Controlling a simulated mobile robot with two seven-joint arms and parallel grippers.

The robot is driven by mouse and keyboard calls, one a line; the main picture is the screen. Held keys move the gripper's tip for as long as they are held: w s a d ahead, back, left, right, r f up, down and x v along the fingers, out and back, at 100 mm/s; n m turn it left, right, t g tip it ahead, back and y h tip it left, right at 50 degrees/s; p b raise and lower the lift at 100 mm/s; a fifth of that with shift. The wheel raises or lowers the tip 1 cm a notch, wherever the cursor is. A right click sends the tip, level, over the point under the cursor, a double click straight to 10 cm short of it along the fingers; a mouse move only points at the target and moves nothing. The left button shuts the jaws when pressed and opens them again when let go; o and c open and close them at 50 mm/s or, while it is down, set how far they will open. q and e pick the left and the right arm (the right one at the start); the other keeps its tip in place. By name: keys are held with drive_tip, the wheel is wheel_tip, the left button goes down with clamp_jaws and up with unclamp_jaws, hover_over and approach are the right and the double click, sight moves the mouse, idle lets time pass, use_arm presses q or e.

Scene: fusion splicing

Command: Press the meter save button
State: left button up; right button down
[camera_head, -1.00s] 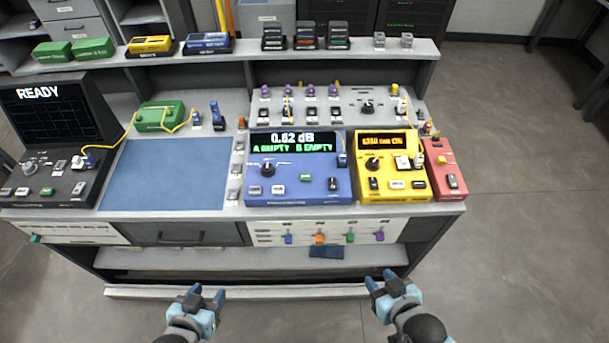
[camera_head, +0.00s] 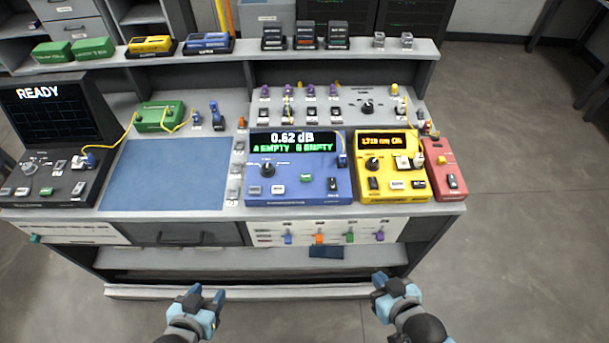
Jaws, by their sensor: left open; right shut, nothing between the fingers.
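The blue meter (camera_head: 297,190) sits on the bench and its screen (camera_head: 292,142) reads "0.62 dB" and "A EMPTY B EMPTY". Its front has a black knob (camera_head: 267,170), a green button (camera_head: 306,177), pale buttons (camera_head: 264,189) at lower left and a dark switch (camera_head: 333,184) at lower right. The labels are too small to tell which button is save. My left gripper (camera_head: 206,294) is open and empty, low in front of the bench. My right gripper (camera_head: 381,281) is shut and empty, in front of the bench at lower right. Both are well apart from the meter.
A yellow unit (camera_head: 387,189) and a red unit (camera_head: 453,191) stand right of the meter. A blue mat (camera_head: 165,178) lies to its left, with a dark console (camera_head: 50,160) reading "READY" beyond. Yellow cables run near the units. The space before the bench is clear.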

idle(0.9)
wheel_tip(320, 180, up, 10)
drive_tip(key=r+m+g+y+p, duration=0.1)
drive_tip(key=m+g+y+p, duration=0.2)
drive_tip(key=m, duration=1.9)
hover_over(305, 178)
drive_tip(key=shift+w+f+g+h, duration=0.1)
drive_tip(key=shift+f+g+h, duration=0.2)
drive_tip(key=shift+g, duration=0.1)
wheel_tip(305, 178, down, 7)
drive_tip(key=b, duration=0.7)
drive_tip(key=shift+r+b, duration=0.2)
drive_tip(key=shift+b, duration=0.2)
drive_tip(key=shift+f, duration=1.05)
